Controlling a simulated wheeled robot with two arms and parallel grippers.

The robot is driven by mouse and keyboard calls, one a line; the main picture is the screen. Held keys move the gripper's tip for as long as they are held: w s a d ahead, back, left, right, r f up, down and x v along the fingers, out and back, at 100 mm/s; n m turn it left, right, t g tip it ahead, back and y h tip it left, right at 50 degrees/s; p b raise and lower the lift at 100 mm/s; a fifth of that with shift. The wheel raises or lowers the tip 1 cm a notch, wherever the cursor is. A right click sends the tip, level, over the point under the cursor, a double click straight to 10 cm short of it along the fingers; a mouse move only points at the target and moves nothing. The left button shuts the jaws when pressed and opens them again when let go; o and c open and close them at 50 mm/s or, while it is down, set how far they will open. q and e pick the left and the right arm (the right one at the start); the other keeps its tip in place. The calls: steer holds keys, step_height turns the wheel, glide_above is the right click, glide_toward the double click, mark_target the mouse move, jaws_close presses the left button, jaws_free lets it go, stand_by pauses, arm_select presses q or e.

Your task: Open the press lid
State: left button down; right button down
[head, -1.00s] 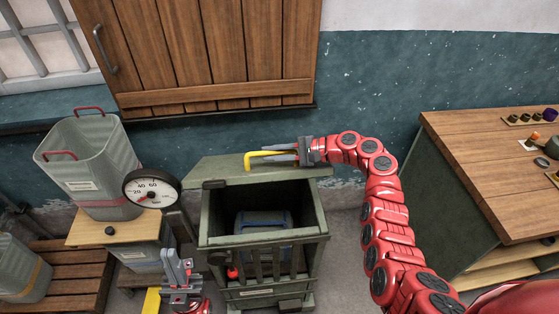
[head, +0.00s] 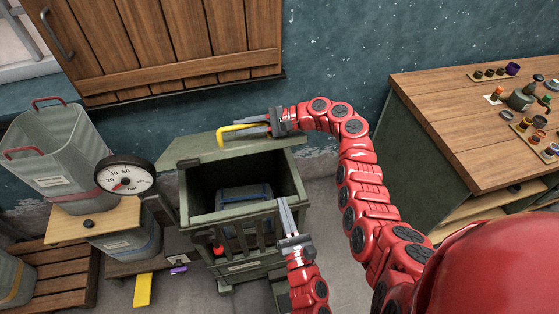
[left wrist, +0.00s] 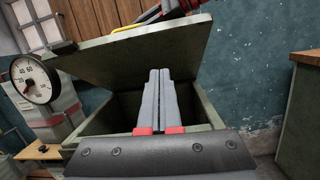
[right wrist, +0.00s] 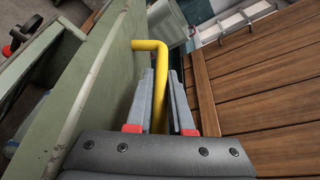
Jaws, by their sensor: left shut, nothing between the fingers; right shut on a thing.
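The green press (head: 188,205) stands in the middle of the head view, with its lid (head: 195,150) raised and tilted back towards the wall. The dark inside shows, with a grey, blue-edged container (head: 232,196) in it. The yellow bent handle (head: 236,128) is on the lid's far side. My right gripper (head: 252,125) is shut on this handle; the right wrist view shows the handle (right wrist: 151,46) between its fingers. My left gripper (head: 282,203) is shut and empty at the press's front right rim. In the left wrist view its fingers (left wrist: 160,72) point up at the lid's underside (left wrist: 130,52).
A dial gauge (head: 126,175) and a grey bin with red handles (head: 55,155) stand left of the press. A wooden-topped workbench (head: 440,110) with small items is at the right. A yellow block (head: 143,290) lies on the floor. Wooden shutters (head: 160,45) hang behind.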

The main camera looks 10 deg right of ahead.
steer(key=shift+d, duration=0.1)
arm_select(q)
steer(key=w+d+r, duration=0.1)
steer(key=w+r, duration=0.3)
steer(key=w, duration=0.7)
steer(key=shift+w+d+r+n+h, duration=0.3)
steer(key=shift+d+r+n+h, duration=0.05)
steer(key=shift+d+n+h, duration=0.05)
